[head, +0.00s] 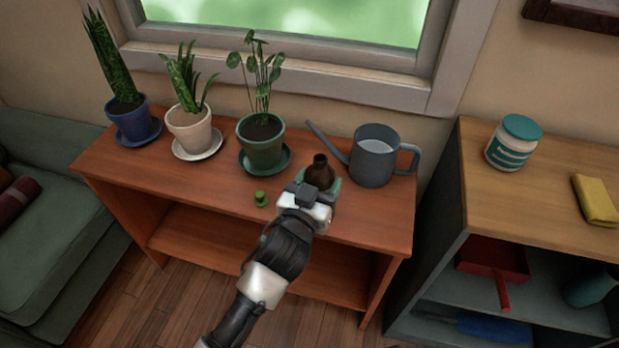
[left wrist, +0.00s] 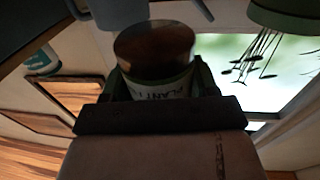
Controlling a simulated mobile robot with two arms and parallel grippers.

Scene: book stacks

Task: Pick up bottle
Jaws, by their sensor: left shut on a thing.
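I cannot tell whether the bottle touches the shelf. My right gripper is not in view.
A grey watering can (head: 373,160) stands just behind the bottle. A small green cap (head: 261,198) lies left of my gripper. Potted plants in blue, white and green pots (head: 262,150) line the back. A cabinet (head: 480,190) at right bears a jar (head: 513,145) and a yellow cloth (head: 596,202).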

